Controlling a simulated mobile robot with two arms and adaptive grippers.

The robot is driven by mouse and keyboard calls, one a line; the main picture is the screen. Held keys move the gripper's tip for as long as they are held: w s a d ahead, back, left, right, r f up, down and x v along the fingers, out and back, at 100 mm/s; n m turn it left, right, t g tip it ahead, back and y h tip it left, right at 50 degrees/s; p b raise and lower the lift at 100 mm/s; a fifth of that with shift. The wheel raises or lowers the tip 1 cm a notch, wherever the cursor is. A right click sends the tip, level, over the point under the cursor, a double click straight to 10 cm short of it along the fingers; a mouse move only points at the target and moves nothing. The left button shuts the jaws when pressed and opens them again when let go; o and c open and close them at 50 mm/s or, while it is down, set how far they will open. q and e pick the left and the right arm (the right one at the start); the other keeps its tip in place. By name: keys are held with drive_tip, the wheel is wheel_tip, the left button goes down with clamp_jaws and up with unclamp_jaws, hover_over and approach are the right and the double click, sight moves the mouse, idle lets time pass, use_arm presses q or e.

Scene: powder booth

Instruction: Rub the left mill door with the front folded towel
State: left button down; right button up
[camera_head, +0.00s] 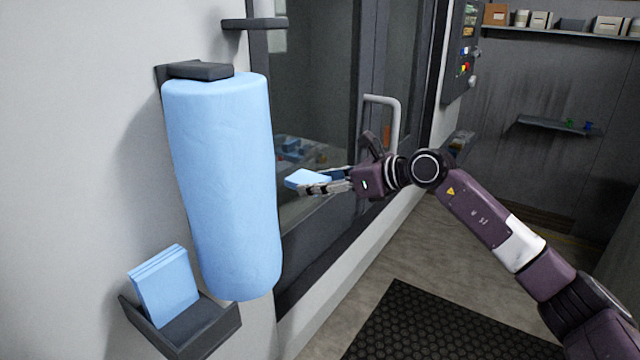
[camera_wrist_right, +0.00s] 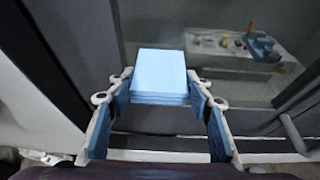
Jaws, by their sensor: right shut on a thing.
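My right gripper (camera_head: 328,182) is shut on a light blue folded towel (camera_head: 306,179) and holds it close in front of the glass of the left mill door (camera_head: 318,104). In the right wrist view the towel (camera_wrist_right: 159,75) sits between the two fingers (camera_wrist_right: 160,102), with the dark door frame and window (camera_wrist_right: 240,92) behind it. I cannot tell whether the towel touches the door. More folded blue towels (camera_head: 165,287) stand in a grey wall holder (camera_head: 205,329) at the lower left. My left gripper is not in view.
A large blue roll (camera_head: 222,190) hangs on the wall and hides part of the door. A white door handle (camera_head: 393,120) stands out beside my right wrist. A control panel (camera_head: 462,55) is further right. A black mat (camera_head: 430,325) lies on the floor.

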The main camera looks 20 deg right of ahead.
drive_tip(key=shift+w+d+r, duration=0.15)
drive_tip(key=shift+w+d, duration=0.35)
drive_tip(key=shift+d, duration=0.15)
drive_tip(key=shift+w+d+r, duration=0.65)
drive_tip(key=shift+w+d, duration=2.3)
drive_tip(key=shift+d, duration=0.75)
drive_tip(key=shift+s+a+p, duration=0.15)
drive_tip(key=shift+s+a, duration=1)
drive_tip(key=shift+a, duration=0.35)
drive_tip(key=shift+s+a+p, duration=0.2)
drive_tip(key=shift+s+a, duration=1)
drive_tip(key=shift+a, duration=0.25)
drive_tip(key=shift+s+a+p, duration=0.15)
drive_tip(key=shift+s+a, duration=1)
drive_tip(key=shift+a, duration=0.35)
